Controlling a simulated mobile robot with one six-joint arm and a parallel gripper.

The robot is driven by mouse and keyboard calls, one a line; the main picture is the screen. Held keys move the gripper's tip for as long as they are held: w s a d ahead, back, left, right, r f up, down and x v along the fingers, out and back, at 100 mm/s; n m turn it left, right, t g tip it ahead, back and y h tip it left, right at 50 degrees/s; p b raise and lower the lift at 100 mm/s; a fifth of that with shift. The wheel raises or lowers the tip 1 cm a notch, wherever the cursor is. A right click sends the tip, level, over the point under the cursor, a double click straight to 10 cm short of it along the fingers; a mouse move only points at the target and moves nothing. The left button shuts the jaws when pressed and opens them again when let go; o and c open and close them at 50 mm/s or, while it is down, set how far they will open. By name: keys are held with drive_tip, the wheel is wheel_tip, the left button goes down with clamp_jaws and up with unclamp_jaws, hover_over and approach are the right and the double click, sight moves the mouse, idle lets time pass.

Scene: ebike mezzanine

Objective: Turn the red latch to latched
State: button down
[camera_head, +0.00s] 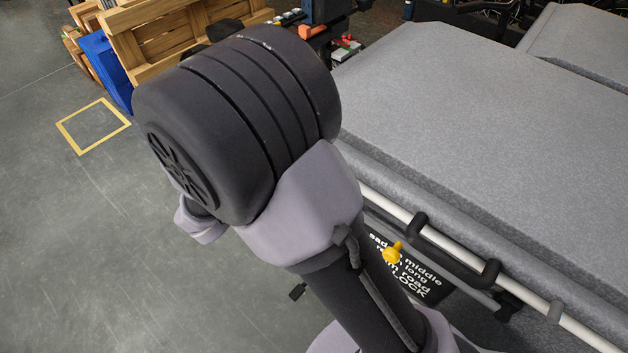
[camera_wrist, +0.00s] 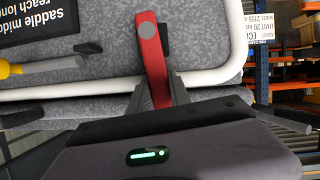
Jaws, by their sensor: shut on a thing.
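The red latch (camera_wrist: 155,62) shows in the wrist view as a short lever with a grey round pivot at its upper end. It lies close to upright in that picture, against grey speckled padding. My gripper (camera_wrist: 162,92) is at its lower end, with its fingers closed on the lever. In the head view my own arm hides the latch and my gripper.
A black sign (camera_head: 415,270) with white lettering and a yellow knob (camera_head: 393,253) are beside my arm. A white rail (camera_head: 390,207) and black handle (camera_head: 460,255) run along the grey padded bed (camera_head: 490,120). Open floor (camera_head: 60,230) lies at left.

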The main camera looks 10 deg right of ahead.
drive_tip(key=shift+s+d+m+y+b, duration=0.3)
drive_tip(key=shift+s+m+b, duration=0.15)
drive_tip(key=shift+b, duration=0.7)
drive_tip(key=shift+t, duration=0.3)
drive_tip(key=c, duration=1.2)
unclamp_jaws()
drive_tip(key=p+v, duration=0.5)
drive_tip(key=v, duration=1.2)
drive_tip(key=shift+a, duration=0.25)
